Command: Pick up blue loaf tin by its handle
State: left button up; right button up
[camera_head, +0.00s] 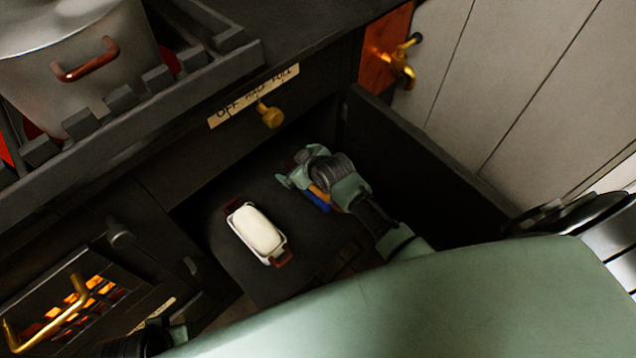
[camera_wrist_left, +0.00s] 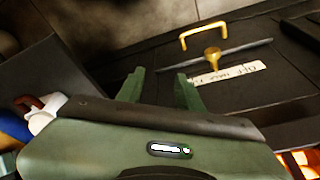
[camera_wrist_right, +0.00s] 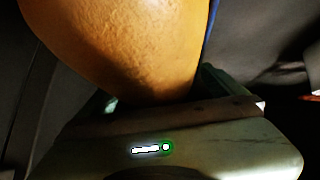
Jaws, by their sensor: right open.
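The blue loaf tin (camera_head: 322,206) sits on the dark shelf in the open compartment, mostly hidden under my right gripper (camera_head: 291,171). It holds a golden loaf (camera_wrist_right: 125,45), which fills much of the right wrist view; a thin blue rim (camera_wrist_right: 212,18) shows beside it. My right gripper is open and over the tin's far end. A small reddish patch by its fingers may be the handle; I cannot tell whether they touch it. In the left wrist view the blue tin (camera_wrist_left: 13,126) shows at the left edge. My left gripper (camera_wrist_left: 160,88) is open and empty, away from the tin.
A white loaf tin (camera_head: 257,231) with pale dough and brown handles stands left of the blue one. A dark door (camera_head: 420,160) stands open at the right. A brass knob (camera_head: 271,116) juts out above the compartment. A glowing grate (camera_head: 75,305) is lower left.

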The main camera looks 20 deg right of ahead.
jog(key=c, duration=2)
jog(key=shift+r, duration=0.1)
grip_shut()
